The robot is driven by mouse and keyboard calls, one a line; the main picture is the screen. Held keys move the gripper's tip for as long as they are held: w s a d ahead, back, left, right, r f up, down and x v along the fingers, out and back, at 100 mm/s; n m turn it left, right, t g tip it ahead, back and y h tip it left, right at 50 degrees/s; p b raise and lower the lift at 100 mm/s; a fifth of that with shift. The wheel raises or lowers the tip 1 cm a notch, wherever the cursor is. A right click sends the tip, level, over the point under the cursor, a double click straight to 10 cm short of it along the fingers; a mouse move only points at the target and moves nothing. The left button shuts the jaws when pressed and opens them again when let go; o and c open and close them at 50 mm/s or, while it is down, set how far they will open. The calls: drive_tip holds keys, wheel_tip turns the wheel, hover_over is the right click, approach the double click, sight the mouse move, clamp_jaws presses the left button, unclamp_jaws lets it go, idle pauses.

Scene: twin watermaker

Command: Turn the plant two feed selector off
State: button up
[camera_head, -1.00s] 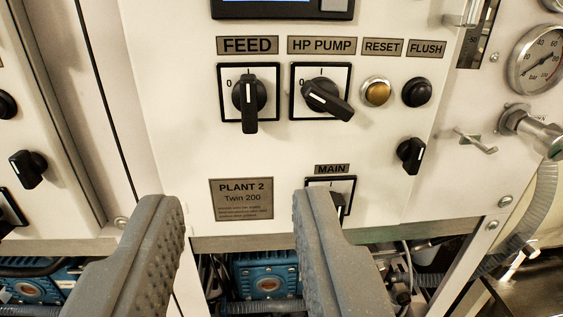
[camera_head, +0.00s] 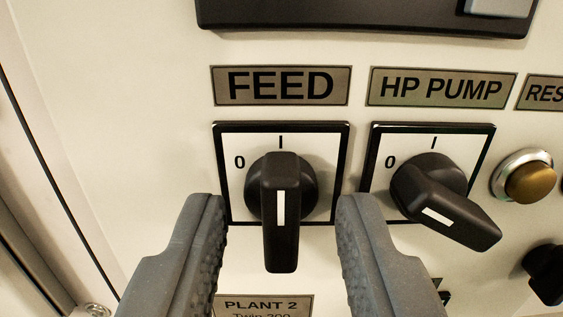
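The plant two FEED selector (camera_head: 281,192) is a black rotary knob on a square white plate with a black border (camera_head: 232,148). The plate is marked 0 at the left and I at the top. The knob's handle stands vertical, its long end with the white line pointing down. My gripper (camera_head: 283,212) is open, one grey ridged finger on each side of the handle's lower part, with a visible gap on both sides. It appears empty. The FEED label (camera_head: 281,86) is above, and the PLANT 2 plate (camera_head: 262,305) is below, partly cut off.
The HP PUMP selector (camera_head: 447,197) sits close to the right of my right finger, its handle slanting down to the right. A dark screen frame (camera_head: 330,18) is above. The panel left of FEED is bare.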

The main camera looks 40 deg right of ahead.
drive_tip(key=shift+w+d, duration=0.3)
drive_tip(key=shift+w, duration=0.05)
